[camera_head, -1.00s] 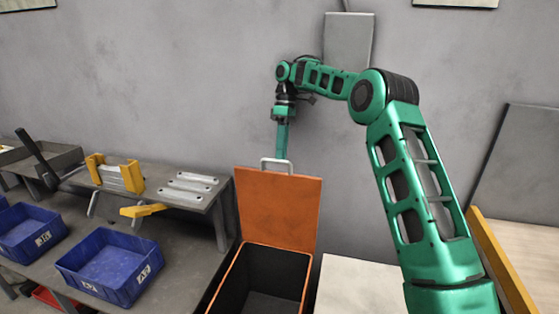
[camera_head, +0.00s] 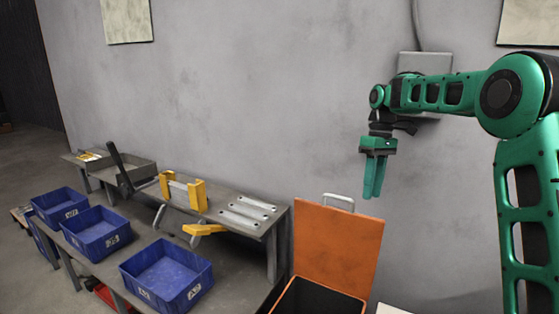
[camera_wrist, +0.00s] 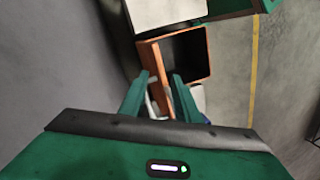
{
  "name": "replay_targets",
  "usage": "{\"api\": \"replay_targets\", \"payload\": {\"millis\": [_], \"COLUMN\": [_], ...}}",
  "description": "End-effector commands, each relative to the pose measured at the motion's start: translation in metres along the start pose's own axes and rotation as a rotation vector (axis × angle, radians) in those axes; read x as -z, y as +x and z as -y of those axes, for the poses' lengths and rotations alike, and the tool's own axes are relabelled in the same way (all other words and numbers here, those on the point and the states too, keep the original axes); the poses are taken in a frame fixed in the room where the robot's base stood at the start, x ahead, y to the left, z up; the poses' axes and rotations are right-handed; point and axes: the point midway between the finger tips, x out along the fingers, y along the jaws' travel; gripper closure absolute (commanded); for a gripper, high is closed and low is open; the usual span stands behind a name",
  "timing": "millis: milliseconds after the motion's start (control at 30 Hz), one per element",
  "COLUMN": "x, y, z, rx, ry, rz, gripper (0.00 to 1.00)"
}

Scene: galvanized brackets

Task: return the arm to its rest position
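My gripper (camera_head: 373,194) hangs pointing down at the end of my green arm, in front of the grey wall. In the wrist view my gripper (camera_wrist: 160,82) has its two green fingers apart with nothing held between them. In the head view it appears above and right of the raised lid of the orange bin (camera_head: 338,245). The bin's dark inside also shows beyond the fingertips in the wrist view (camera_wrist: 187,54). Part of my arm runs off the right edge of the head view.
A grey bench (camera_head: 245,229) with flat metal brackets (camera_head: 247,212) and a yellow fixture (camera_head: 183,190) stands left of the bin. Blue crates (camera_head: 168,277) line the lower front. A grey wall box (camera_head: 425,62) is behind my arm. Open wall lies between bench and gripper.

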Motion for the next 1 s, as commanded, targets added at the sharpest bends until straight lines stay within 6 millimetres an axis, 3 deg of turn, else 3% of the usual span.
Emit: {"api": "replay_targets", "payload": {"millis": [233,533,767,1000], "x": [-0.075,-0.171,-0.247,-0.321], "y": [-0.003,0.011,0.035,0.074], "z": [0.012,0.030,0.051,0.079], "rx": [-0.047,-0.089,-0.107,-0.113], "ry": [0.227,0.507,0.718,0.934], "rz": [-0.019,-0.063,-0.103,-0.151], "gripper": [0.71,0.71,0.71,0.71]}}
